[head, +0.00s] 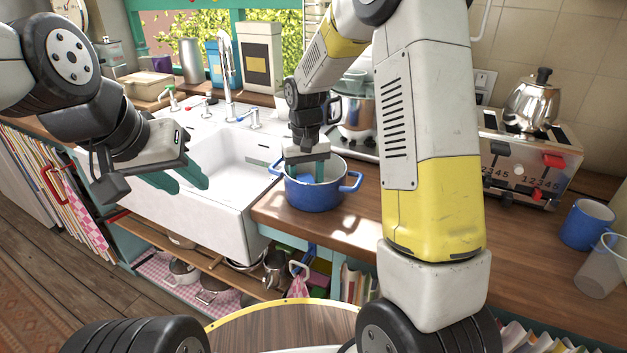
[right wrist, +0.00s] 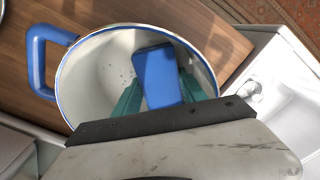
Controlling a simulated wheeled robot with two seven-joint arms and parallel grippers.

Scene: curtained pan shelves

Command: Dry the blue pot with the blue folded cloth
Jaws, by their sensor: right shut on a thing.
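The blue pot (head: 316,198), with two side handles and a pale inside, stands upright on the wooden counter just right of the sink. My right gripper (head: 306,172) reaches down into the pot from above. In the right wrist view my right gripper (right wrist: 160,90) is shut on the blue folded cloth (right wrist: 158,75), which is inside the pot (right wrist: 95,88) near its wall. Small dark specks, perhaps drops, show on the pot's inside. My left gripper (head: 180,178) is open and empty in front of the sink, away from the pot.
The white sink (head: 225,210) with its tap (head: 226,75) lies left of the pot. A toaster (head: 530,160) with a kettle (head: 532,98) on it, a blue mug (head: 587,225) and a clear cup (head: 602,268) stand at the right. Curtained shelves with pans are below.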

